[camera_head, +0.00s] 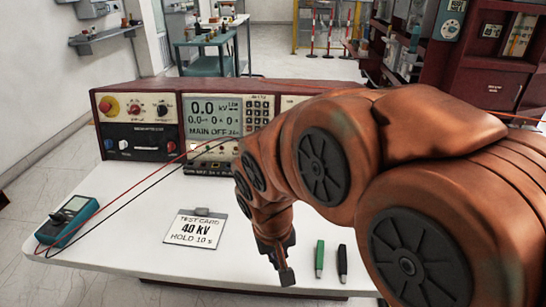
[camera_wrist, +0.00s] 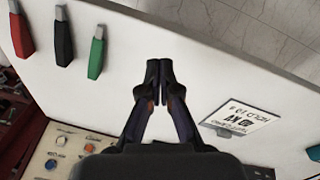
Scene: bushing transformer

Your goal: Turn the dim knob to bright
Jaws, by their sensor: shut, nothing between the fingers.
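The console has a left panel (camera_head: 135,125) with a red button, small dials and coloured knobs. Its right part is mostly hidden behind my arm in the head view. In the wrist view a cream panel (camera_wrist: 60,152) with several small knobs shows at the lower left, partly cut off by my gripper body. I cannot read its labels, so I cannot tell which knob is the dim knob. My gripper (camera_head: 285,275) points down over the white table in front of the console. Its fingertips (camera_wrist: 160,68) are together and empty, apart from any knob.
A green marker-like stick (camera_head: 320,258) and a black one (camera_head: 342,263) lie just right of my gripper. The table's front left (camera_head: 130,255) is clear.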

